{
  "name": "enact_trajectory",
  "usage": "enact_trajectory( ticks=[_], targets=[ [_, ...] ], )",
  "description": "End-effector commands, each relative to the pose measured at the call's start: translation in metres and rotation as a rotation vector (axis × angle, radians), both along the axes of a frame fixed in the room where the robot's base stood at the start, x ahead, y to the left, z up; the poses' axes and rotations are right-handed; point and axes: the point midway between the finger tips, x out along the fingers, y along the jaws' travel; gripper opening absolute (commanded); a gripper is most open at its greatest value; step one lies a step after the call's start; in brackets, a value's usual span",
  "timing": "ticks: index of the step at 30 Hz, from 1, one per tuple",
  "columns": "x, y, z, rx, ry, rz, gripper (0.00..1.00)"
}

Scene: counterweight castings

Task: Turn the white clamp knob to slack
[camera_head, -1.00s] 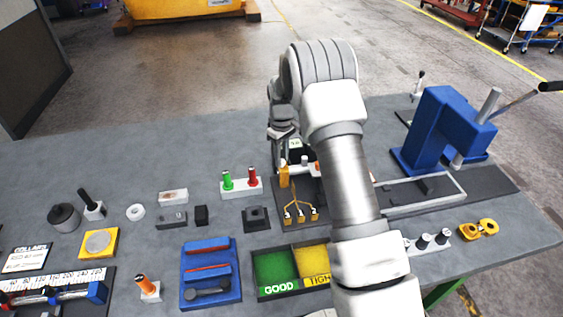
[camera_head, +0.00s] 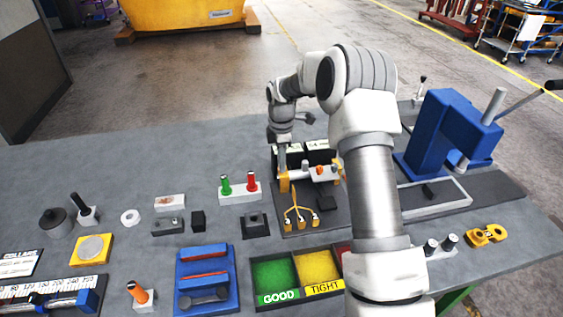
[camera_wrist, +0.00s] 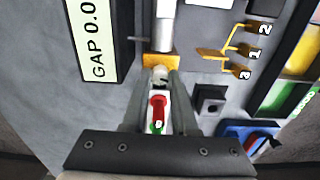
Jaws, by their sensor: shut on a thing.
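The white clamp knob (camera_wrist: 160,74) shows in the wrist view as a small pale rounded piece at the near end of a yellow block (camera_wrist: 161,61). My gripper (camera_wrist: 160,80) has its two fingers on either side of the knob, shut on it. In the head view my gripper (camera_head: 283,163) points down at the left end of the gauge fixture, beside the yellow block (camera_head: 284,184). The knob is hidden there behind the gripper, and its turn angle cannot be told.
A white block (camera_head: 240,195) with green and red pegs stands just left of the fixture. A small black block (camera_head: 255,225) and the green and yellow sorting tray (camera_head: 296,280) lie nearer. A blue press (camera_head: 445,135) stands at right. A "GAP 0.0" display (camera_wrist: 91,40) is close to the gripper.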

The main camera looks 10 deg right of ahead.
Motion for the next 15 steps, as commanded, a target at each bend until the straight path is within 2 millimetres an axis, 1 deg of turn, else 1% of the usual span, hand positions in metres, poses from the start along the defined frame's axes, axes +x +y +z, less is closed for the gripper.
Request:
enact_trajectory(
  ticks=[6,15],
  targets=[
    [0.0004,-0.0004,0.0009,0.0,-0.001,0.149,0.0],
    [0.0003,-0.0006,0.0008,0.0,-0.001,0.264,0.0]
  ],
)
